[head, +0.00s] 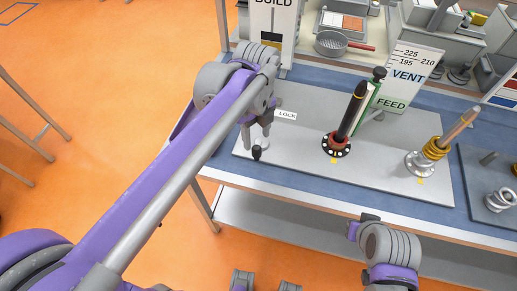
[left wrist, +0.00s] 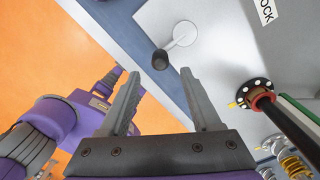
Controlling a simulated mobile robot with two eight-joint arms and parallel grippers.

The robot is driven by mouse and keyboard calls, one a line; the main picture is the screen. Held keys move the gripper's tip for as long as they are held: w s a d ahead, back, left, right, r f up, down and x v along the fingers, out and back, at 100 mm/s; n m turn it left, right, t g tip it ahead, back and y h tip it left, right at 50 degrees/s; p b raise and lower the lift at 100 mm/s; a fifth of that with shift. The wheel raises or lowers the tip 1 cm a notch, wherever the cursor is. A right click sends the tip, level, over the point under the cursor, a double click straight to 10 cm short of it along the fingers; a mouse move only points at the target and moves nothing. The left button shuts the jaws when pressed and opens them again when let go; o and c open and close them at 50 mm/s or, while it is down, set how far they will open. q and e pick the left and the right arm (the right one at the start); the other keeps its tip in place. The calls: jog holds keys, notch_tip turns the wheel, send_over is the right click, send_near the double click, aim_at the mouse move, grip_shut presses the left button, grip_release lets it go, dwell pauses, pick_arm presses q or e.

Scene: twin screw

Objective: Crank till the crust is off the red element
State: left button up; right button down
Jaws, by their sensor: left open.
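My left gripper (head: 256,138) is open over the left end of the grey plate (head: 300,150). Its two fingers (left wrist: 160,90) are spread and empty in the left wrist view. A small crank with a black knob (head: 257,154) is just below the fingertips; in the left wrist view the knob (left wrist: 160,60) and its pale round hub (left wrist: 184,34) lie beyond the fingertips, apart from them. A red element (head: 336,143) sits in a black dotted flange, with a dark rod (head: 352,110) rising from it at a tilt. I cannot make out the crust clearly.
A LOCK label (head: 286,115) lies near the crank. A green FEED column (head: 370,98) and a VENT sign (head: 408,76) stand behind the red element. A gold coil (head: 436,148) on a metal base stands at right. My right arm (head: 388,245) is at the table's front edge.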

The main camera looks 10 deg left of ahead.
aim_at(257, 147)
pick_arm(q)
notch_tip(257, 147, down, 8)
jog(key=shift+w+r, duration=0.1)
jog(key=shift+c, duration=0.2)
grip_shut()
